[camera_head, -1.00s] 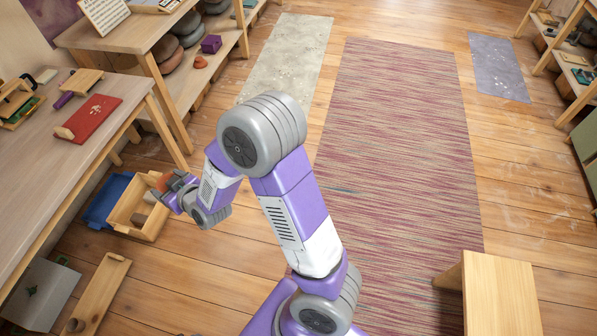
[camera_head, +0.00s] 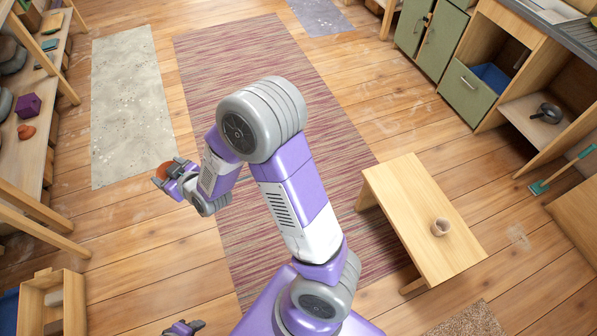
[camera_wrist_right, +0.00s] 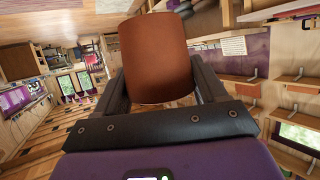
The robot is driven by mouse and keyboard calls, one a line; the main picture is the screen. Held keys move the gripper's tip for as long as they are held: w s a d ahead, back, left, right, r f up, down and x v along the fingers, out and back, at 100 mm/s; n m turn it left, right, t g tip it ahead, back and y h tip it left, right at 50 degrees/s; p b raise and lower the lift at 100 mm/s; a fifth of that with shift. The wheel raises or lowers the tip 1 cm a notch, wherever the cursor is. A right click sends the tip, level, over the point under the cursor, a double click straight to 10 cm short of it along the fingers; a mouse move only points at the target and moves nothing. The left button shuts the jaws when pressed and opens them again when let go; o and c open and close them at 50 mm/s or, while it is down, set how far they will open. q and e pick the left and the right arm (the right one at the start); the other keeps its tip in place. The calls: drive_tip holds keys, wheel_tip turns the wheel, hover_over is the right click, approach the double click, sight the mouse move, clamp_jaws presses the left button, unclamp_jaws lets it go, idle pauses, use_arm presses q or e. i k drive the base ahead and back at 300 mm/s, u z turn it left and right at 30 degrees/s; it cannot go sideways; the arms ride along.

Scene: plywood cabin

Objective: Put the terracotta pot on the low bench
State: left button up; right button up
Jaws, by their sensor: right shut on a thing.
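The terracotta pot (camera_wrist_right: 157,58) is held between the fingers of my right gripper (camera_wrist_right: 157,92) in the right wrist view. In the head view a small part of the pot (camera_head: 164,171) shows at the tip of my right gripper (camera_head: 176,180), raised over the floor left of the rug. The low bench (camera_head: 405,205), pale wood, stands at right of centre, well apart from the pot. A small beige cup (camera_head: 440,227) sits on its right part. My left gripper (camera_head: 185,328) is only partly visible at the bottom edge; its fingers are unclear.
A striped rug (camera_head: 250,75) runs behind my arm and beside the bench. A wooden crate (camera_head: 28,310) is at lower left. Shelving (camera_head: 40,150) lines the left. Green cabinets (camera_head: 468,92) and a shelf with a dark pan (camera_head: 547,113) stand at right. Bench top is mostly clear.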

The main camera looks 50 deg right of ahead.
sight(405, 187)
drive_tip(key=z, duration=2.4)
drive_tip(key=i, duration=1)
drive_tip(key=z, duration=0.05)
